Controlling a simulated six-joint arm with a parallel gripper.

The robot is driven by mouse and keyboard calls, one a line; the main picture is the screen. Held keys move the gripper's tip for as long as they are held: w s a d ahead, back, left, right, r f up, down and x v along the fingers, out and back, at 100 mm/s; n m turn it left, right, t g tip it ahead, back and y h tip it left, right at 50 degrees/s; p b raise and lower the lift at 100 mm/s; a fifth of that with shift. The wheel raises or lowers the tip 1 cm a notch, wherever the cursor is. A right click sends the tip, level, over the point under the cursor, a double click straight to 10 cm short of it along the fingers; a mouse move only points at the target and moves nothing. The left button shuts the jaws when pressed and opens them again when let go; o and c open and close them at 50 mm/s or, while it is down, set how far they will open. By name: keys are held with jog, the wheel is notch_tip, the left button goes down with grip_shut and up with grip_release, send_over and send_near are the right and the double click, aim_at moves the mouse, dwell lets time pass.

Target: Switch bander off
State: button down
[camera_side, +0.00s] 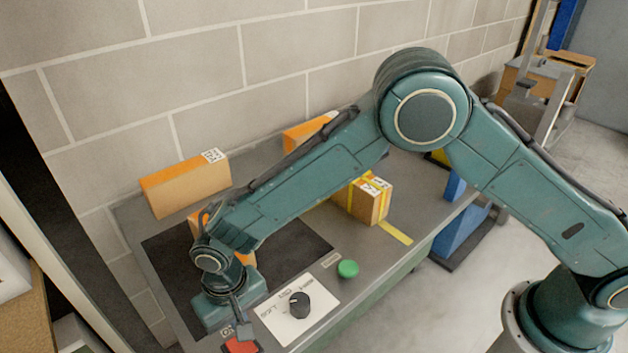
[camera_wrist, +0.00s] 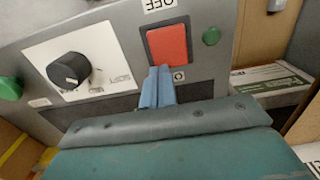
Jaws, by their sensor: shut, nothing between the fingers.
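The bander's red rocker switch (camera_wrist: 167,43) sits on the grey panel, with an upside-down OFF label (camera_wrist: 157,5) above it in the wrist view and a small marked label (camera_wrist: 179,76) below it. In the side view the red switch (camera_side: 240,346) shows at the bottom edge, partly cut off. My gripper (camera_wrist: 159,72) is shut and empty, its fingertips at the switch's lower edge in the wrist view. Whether they touch it I cannot tell. In the side view my gripper (camera_side: 243,330) points down just above the switch.
A black knob (camera_side: 299,304) on a white plate (camera_side: 288,331) and a green button (camera_side: 348,268) are nearby. A small green lamp (camera_wrist: 211,36) is beside the switch. Cartons stand on the bander top, including an orange one (camera_side: 185,185) and a yellow-banded one (camera_side: 369,203).

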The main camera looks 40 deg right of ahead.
jog(key=shift+w+f, duration=0.1)
jog(key=shift+f, duration=0.1)
jog(key=shift+s+r, duration=0.2)
jog(key=shift+s, duration=0.05)
jog(key=shift+s+r, duration=0.25)
jog(key=shift+s, duration=0.2)
jog(key=shift+r, duration=0.1)
dwell(0.4)
notch_tip(320, 180, up, 14)
jog(key=w, duration=0.2)
dwell(0.5)
jog(key=shift+w, duration=0.1)
